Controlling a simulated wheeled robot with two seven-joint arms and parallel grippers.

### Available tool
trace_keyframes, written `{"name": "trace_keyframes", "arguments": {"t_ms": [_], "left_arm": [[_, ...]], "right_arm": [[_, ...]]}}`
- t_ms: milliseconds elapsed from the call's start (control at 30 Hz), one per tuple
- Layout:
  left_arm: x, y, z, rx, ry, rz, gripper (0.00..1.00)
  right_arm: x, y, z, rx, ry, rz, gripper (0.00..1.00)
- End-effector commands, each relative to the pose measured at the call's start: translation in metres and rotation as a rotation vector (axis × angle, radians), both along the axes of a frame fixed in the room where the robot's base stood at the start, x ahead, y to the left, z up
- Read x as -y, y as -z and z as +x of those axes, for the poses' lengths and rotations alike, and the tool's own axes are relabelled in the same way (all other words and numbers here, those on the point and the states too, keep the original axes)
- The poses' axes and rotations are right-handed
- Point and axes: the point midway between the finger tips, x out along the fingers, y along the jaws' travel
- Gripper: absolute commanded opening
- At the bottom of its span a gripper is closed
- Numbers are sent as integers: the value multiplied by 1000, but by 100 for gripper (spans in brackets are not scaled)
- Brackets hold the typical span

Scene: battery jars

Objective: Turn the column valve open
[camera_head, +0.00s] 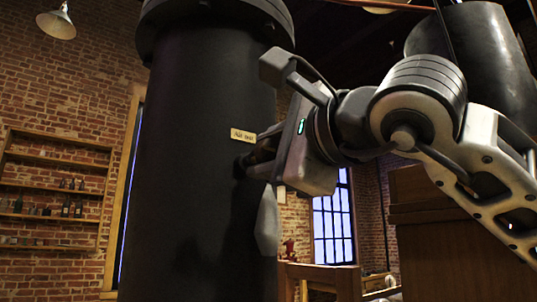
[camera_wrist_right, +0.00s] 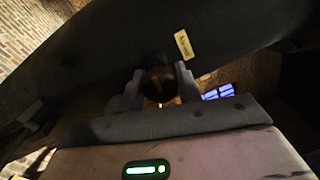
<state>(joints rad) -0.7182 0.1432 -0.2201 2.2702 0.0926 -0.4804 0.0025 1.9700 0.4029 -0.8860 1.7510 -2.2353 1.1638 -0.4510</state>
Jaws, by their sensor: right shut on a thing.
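The dark column (camera_head: 195,110) stands upright in the middle-left of the head view, and its dark side fills much of the right wrist view (camera_wrist_right: 100,60). A small pale label (camera_head: 243,135) is on the column; it also shows in the wrist view (camera_wrist_right: 183,44). My right gripper (camera_head: 250,163) is at the column's side just below the label. In the wrist view its two fingers sit either side of a round dark valve knob (camera_wrist_right: 158,82), shut on it. In the head view the knob is mostly hidden by the gripper. My left gripper is not in view.
A grey tapered piece (camera_head: 267,222) hangs below my right gripper; I cannot tell what it belongs to. A wooden cabinet (camera_head: 450,235) stands at the right, under my right arm. Wall shelves with bottles (camera_head: 55,190) are at the far left. A window (camera_head: 333,225) is behind.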

Motion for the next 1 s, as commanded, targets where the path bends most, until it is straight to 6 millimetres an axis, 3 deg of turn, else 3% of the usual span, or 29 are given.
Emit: {"name": "trace_keyframes", "arguments": {"t_ms": [800,833,867,900,1000], "left_arm": [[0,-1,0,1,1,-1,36],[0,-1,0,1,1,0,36],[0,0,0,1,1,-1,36],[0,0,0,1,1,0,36],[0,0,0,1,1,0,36]], "right_arm": [[1,-4,-1,79,0,-92,11],[1,-4,-1,78,1,-92,40],[1,-4,-1,78,1,-92,48],[1,-3,-1,77,1,-92,55],[1,-2,-1,75,0,-93,55]]}}
